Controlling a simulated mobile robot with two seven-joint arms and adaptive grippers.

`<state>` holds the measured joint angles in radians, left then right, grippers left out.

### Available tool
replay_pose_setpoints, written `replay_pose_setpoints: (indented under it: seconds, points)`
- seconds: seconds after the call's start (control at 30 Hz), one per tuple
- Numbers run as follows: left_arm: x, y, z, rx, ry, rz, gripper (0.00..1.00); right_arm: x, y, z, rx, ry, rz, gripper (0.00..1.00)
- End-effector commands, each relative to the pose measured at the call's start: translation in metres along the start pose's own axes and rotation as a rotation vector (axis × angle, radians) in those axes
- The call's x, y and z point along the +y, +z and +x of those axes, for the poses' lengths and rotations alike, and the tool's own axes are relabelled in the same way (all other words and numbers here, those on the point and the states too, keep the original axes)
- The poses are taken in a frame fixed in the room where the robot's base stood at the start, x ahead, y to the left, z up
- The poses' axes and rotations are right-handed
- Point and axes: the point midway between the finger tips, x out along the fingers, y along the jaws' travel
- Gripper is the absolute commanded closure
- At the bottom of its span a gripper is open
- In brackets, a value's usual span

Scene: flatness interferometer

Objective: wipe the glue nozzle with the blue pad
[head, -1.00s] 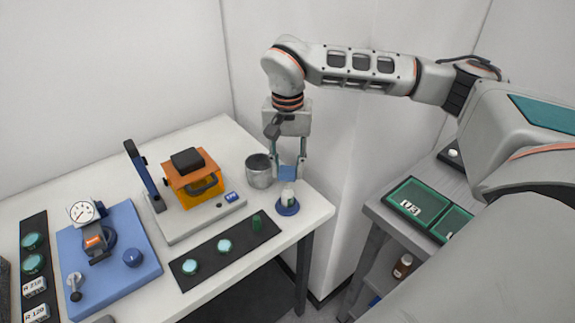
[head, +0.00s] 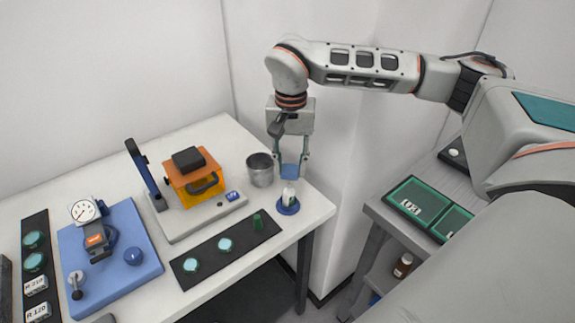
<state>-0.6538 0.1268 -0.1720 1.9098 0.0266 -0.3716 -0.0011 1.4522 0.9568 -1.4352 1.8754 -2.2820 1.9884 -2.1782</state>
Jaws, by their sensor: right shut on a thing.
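The blue pad (head: 290,171) is between the fingers of my right gripper (head: 291,169), which is shut on it. The gripper points down over the table's right corner. Just below the pad stands a small white glue nozzle (head: 288,191) on a round blue base (head: 287,206). The nozzle's tip is close under the pad; I cannot tell whether they touch. My left gripper is not in view.
A metal cup (head: 260,170) stands just left of the gripper. An orange device (head: 193,180) on a grey base, a dark strip with round pieces (head: 186,268) and a blue gauge plate (head: 135,285) fill the table leftward. Green trays (head: 408,203) lie on the right bench.

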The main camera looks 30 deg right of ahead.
Motion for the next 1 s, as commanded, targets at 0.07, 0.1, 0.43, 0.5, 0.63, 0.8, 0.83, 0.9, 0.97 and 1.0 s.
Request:
replay_pose_setpoints:
  seconds: [0.07,0.1,0.43,0.5,0.63,0.8,0.83,0.9,0.97,1.0]
  points:
    - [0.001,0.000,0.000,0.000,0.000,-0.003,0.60,0.001,-0.001,0.000,0.000,0.000,0.000,0.88]
    - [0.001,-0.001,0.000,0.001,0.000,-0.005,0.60,0.001,-0.001,0.000,0.000,0.000,0.000,0.88]
    - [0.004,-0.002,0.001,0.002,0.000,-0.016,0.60,-0.007,0.006,0.000,0.000,0.000,0.000,0.88]
    - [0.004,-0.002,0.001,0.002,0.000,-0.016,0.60,-0.009,0.007,0.000,0.000,0.000,-0.001,0.88]
    - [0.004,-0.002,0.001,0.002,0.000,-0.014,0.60,-0.010,0.008,0.000,0.000,0.000,0.000,0.88]
    - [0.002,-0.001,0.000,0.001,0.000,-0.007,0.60,-0.008,0.006,0.000,0.001,0.000,0.001,0.88]
    - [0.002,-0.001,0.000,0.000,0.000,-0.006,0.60,-0.007,0.006,0.000,0.001,0.000,0.001,0.88]
    - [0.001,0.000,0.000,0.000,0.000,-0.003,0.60,-0.005,0.004,0.000,0.001,0.000,0.002,0.88]
    - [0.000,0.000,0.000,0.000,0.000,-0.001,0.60,-0.003,0.003,0.000,0.001,0.000,0.002,0.88]
    - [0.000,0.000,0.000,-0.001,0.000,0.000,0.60,-0.002,0.002,0.000,0.001,0.000,0.002,0.88]
